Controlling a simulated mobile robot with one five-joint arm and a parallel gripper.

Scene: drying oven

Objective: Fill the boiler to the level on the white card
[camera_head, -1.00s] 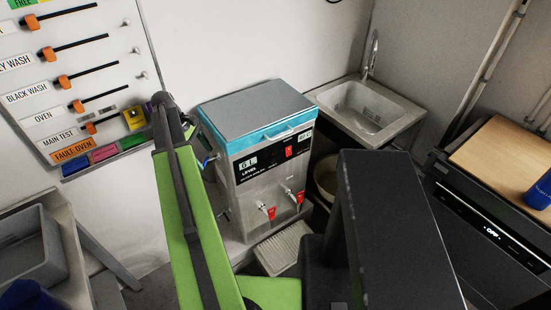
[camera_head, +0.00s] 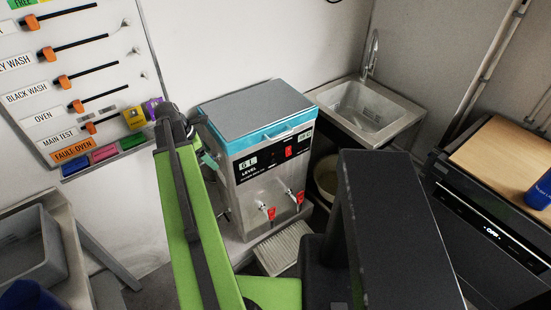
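The boiler (camera_head: 275,190) is a grey metal box with a teal-rimmed lid, which is shut. A white card (camera_head: 248,163) on its front seems to read "6 L", above the word "LEVEL". A small pale display (camera_head: 305,136) sits at the upper right of the front; its text is too small to read. A red switch (camera_head: 289,151) and two red-handled taps (camera_head: 268,211) are on the front. A teal part (camera_head: 209,160) shows at the boiler's left side, beside my arm. My gripper is mostly hidden behind my green arm link, near that side; its fingers cannot be made out.
A drip tray (camera_head: 282,248) lies below the taps. A sink (camera_head: 367,106) with a tap stands behind right. A wall board (camera_head: 75,80) with labelled sliders is at the left. A grey bin (camera_head: 30,245) is lower left. A dark oven (camera_head: 490,235) stands at the right.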

